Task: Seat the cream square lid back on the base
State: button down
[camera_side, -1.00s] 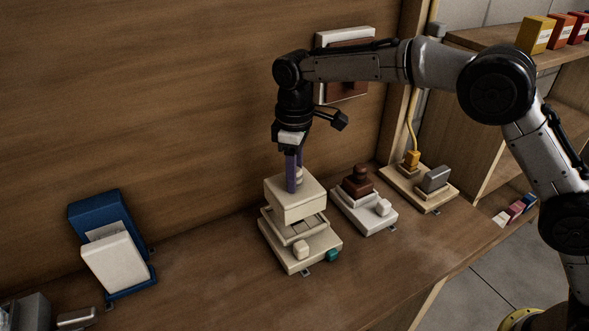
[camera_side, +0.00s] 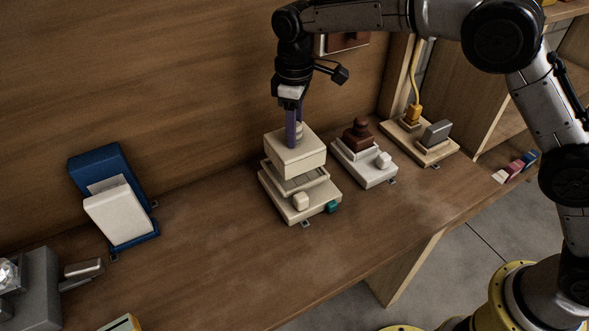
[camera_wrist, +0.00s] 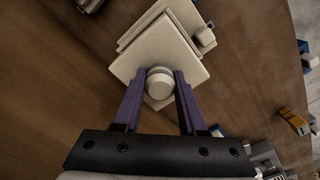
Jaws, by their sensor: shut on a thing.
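The cream square lid (camera_side: 296,157) hangs roughly level just above the cream base (camera_side: 316,206). Part of the base's raised rim and opening shows below the lid, so the two look apart there; the back of the gap is hidden. My gripper (camera_side: 294,138) points down with its purple fingers shut on the lid's round knob. In the wrist view, the fingers flank the pale knob (camera_wrist: 159,82) on the lid (camera_wrist: 178,52). The base (camera_wrist: 190,17) shows beyond the lid's far edge, with a small cream block on it.
A white unit (camera_side: 374,172) with a brown knob stands close on the right, and a tan unit (camera_side: 433,149) beyond it. A blue holder (camera_side: 92,172) with a white panel stands left. The wooden bench (camera_side: 210,235) is clear between. A wooden wall rises behind.

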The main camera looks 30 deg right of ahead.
jog(key=shift+f, duration=1.2)
jog(key=shift+f, duration=0.95)
dwell(0.9)
jog(key=shift+c, duration=2.2)
grip_release()
jog(key=shift+o, duration=0.3)
jog(key=shift+f, duration=0.1)
jog(key=shift+s, duration=0.1)
jog(key=shift+c, duration=1.1)
jog(key=shift+c, duration=0.8)
jog(key=shift+f, duration=0.1)
